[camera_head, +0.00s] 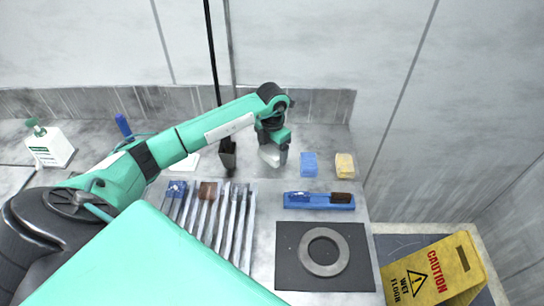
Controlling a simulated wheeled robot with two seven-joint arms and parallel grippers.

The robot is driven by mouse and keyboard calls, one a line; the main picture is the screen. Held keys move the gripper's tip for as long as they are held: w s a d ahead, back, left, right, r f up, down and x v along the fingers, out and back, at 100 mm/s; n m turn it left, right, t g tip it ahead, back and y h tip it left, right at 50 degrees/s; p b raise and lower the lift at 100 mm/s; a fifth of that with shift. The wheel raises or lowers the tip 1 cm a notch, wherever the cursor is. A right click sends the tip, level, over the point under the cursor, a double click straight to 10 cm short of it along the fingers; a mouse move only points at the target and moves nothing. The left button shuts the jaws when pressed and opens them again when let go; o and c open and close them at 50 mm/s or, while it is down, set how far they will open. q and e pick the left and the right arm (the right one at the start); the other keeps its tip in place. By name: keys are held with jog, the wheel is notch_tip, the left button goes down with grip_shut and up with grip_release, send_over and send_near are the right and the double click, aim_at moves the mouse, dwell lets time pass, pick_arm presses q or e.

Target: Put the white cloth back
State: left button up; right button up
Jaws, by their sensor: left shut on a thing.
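My left gripper (272,150) is in the middle of the view, over the back of the grey worktop, to the left of the blue cloth. Its jaws point down and are shut on the white cloth (268,156), a small pale shape at the fingertips. The gripper partly hides the cloth, and I cannot tell whether the cloth touches the worktop. My right gripper is not in view.
A blue cloth (309,164) and a yellow one (344,165) lie right of the gripper.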

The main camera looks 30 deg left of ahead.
aim_at(272, 150)
pick_arm(q)
notch_tip(272, 150, down, 4)
jog(key=shift+f+p, duration=0.1)
jog(key=shift+p, duration=0.45)
jog(key=shift+f, duration=0.25)
jog(key=o, duration=0.9)
jog(key=shift+r, duration=0.1)
jog(key=shift+r, duration=0.2)
notch_tip(272, 150, up, 11)
jog(key=b, duration=0.3)
jog(key=shift+f+b, duration=0.15)
jog(key=shift+b, duration=0.2)
jog(key=shift+r, duration=0.55)
